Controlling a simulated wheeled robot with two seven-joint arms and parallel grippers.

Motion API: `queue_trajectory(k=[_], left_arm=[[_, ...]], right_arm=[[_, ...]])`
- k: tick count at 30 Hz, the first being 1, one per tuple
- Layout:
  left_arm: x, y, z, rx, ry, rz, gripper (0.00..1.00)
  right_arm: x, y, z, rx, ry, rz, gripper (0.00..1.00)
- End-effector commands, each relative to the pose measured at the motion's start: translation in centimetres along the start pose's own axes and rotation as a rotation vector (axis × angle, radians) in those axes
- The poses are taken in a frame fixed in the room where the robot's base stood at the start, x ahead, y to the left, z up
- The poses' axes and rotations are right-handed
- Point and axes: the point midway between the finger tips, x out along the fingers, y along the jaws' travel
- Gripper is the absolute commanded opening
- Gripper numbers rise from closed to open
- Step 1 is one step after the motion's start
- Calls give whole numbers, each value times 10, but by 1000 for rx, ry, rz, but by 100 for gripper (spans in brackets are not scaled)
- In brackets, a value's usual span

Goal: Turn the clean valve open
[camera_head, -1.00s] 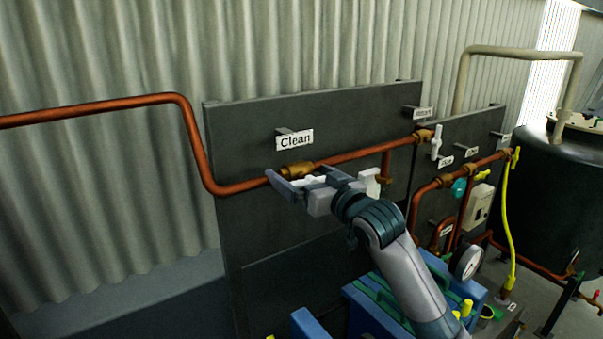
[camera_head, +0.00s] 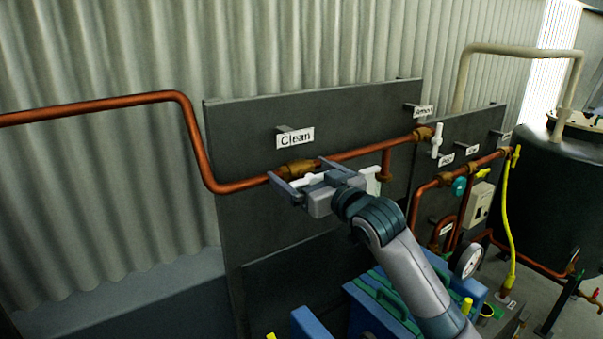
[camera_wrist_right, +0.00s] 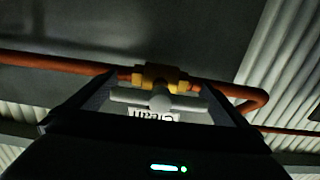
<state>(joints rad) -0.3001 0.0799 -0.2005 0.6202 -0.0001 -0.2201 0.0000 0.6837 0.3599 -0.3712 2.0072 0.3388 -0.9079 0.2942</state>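The clean valve has a brass body (camera_head: 297,168) on the copper pipe, below the "Clean" sign (camera_head: 294,138). Its white handle (camera_head: 312,179) is partly hidden by my right gripper in the head view. In the right wrist view the brass body (camera_wrist_right: 160,77) sits on the pipe, and the pale handle (camera_wrist_right: 160,99) lies crosswise, roughly along the pipe. My right gripper (camera_head: 297,169) is open, with one finger on each side of the handle. I cannot tell if either finger touches it. My left gripper is not in view.
The dark panel (camera_head: 245,150) stands close behind the pipe. Another valve with a white handle (camera_head: 436,141) is to the right. Blue machinery (camera_head: 365,307) stands below my right arm. A pressure gauge (camera_head: 468,261) and dark tank (camera_head: 560,190) are at right.

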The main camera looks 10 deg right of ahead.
Motion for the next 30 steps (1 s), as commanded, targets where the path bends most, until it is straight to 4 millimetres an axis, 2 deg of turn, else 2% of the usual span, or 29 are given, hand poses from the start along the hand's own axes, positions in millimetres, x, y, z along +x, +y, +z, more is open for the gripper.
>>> queue_trajectory(k=[8, 14, 20, 30], left_arm=[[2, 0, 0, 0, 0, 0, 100], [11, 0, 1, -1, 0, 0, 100], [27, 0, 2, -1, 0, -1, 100], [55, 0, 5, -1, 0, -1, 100]], right_arm=[[-3, 0, 1, 1, 0, 0, 100], [-18, 1, 2, 0, 1, 0, 100], [-49, 0, 4, -2, 2, 0, 100], [-119, 0, 4, -4, 2, 1, 100]])
